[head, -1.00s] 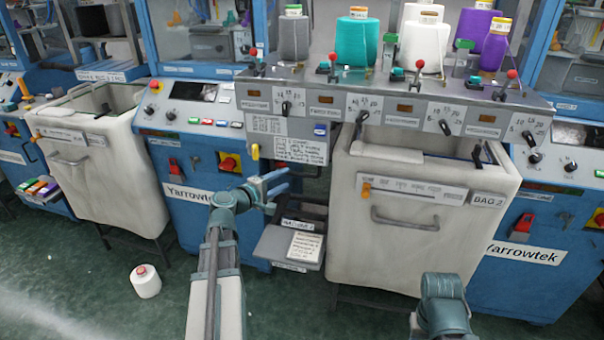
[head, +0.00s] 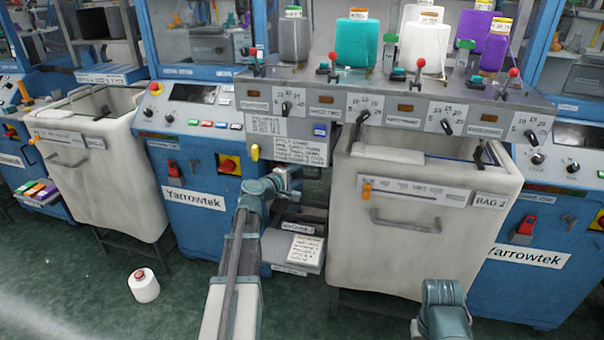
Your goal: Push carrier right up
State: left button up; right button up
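No part is clearly labelled as the carrier, and I cannot tell which one it is. The grey control panel (head: 405,108) carries several black levers, such as one at its left (head: 287,108), with number scales beside them. Red-knobbed levers, such as one near the middle (head: 332,57), stand along its top. My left gripper (head: 286,180) is in front of the blue machine, below the white notice sheet (head: 285,140) under the panel. It points away from me, its fingers are largely hidden, and its opening is unclear. My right arm shows at the bottom; its gripper is out of view.
A white bin marked BAG 2 (head: 415,245) hangs right of my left gripper, with an orange slider (head: 367,190) on its front. A small grey shelf (head: 290,248) with a paper is below the gripper. Yarn cones (head: 357,40) stand above the panel.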

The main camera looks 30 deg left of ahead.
pick_arm(q)
grip_shut()
dwell(1.3)
